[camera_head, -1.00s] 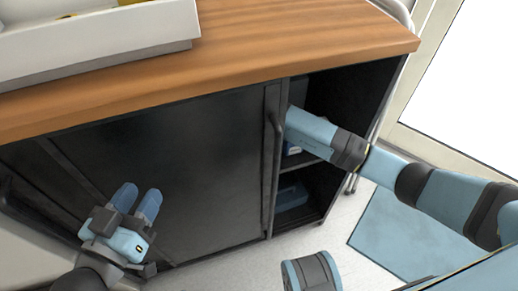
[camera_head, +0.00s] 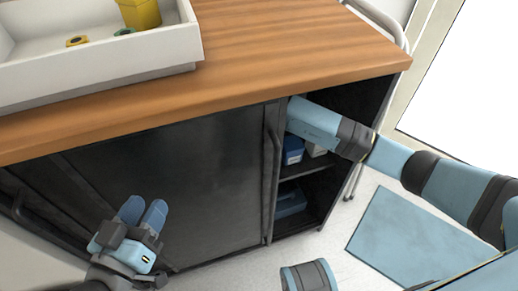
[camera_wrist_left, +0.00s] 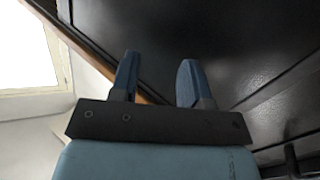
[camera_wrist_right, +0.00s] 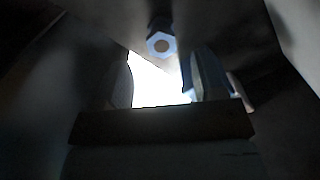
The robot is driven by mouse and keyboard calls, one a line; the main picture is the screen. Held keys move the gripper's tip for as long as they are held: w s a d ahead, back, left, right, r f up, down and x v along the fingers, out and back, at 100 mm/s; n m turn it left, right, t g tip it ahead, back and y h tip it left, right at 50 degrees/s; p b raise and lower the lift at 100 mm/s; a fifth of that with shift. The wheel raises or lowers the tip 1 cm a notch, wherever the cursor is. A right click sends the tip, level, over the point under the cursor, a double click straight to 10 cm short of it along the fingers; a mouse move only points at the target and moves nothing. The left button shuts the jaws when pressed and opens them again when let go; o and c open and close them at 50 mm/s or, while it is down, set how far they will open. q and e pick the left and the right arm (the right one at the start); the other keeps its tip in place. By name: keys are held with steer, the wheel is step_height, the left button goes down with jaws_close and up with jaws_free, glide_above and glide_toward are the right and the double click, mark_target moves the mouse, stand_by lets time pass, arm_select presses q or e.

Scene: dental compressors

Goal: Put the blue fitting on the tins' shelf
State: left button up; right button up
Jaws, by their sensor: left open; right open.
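A pale blue hexagonal fitting with a round hole (camera_wrist_right: 162,45) shows in the right wrist view, just beyond my right gripper (camera_wrist_right: 160,82). That gripper is open, its fingers apart with a bright gap between them; I cannot tell what the fitting rests on. In the head view my right arm reaches into the open right side of the dark cabinet, and its gripper is hidden there. A blue box (camera_head: 292,152) and a pale box (camera_head: 315,149) stand on the cabinet's upper shelf (camera_head: 303,166); I cannot tell whether they are tins. My left gripper (camera_head: 143,209) is open and empty before the cabinet door.
A blue bin (camera_head: 290,200) stands in the lower compartment. The sliding door (camera_head: 190,175) covers the cabinet's middle, its handle (camera_head: 275,170) beside the opening. A white tray (camera_head: 110,72) on the wooden top holds a yellow container, a yellow fitting (camera_head: 77,41) and a green fitting (camera_head: 124,31).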

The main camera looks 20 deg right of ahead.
arm_select(q)
steer(key=shift+a+r+t+p, duration=0.15)
steer(key=shift+r+t+p, duration=0.4)
steer(key=shift+r, duration=0.85)
arm_select(e)
steer(key=shift+r, duration=2.25)
